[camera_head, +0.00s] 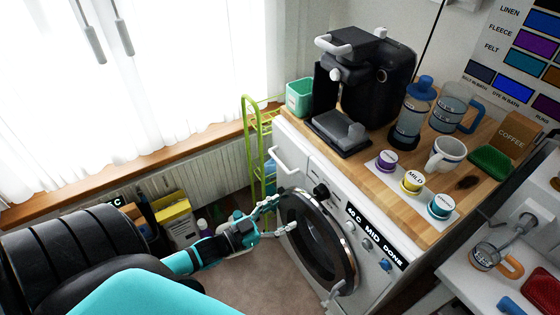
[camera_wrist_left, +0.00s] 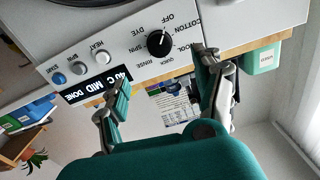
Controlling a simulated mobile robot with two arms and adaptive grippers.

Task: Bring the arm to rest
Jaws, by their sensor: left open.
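My left arm comes in from the lower left of the head view. Its left gripper (camera_head: 279,214) is open, with empty jaws, in front of the white washing machine (camera_head: 302,168), near the left rim of its round door (camera_head: 322,245). I cannot tell whether a finger touches the door. In the left wrist view, the gripper (camera_wrist_left: 163,76) has its two fingers spread apart. The machine's black dial (camera_wrist_left: 158,43) and its label strip (camera_wrist_left: 95,92) show beyond the fingers, upside down. My right gripper is in neither view.
A green rack (camera_head: 251,150) stands left of the washing machine. A yellow box (camera_head: 176,220) and bottles stand below the window.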

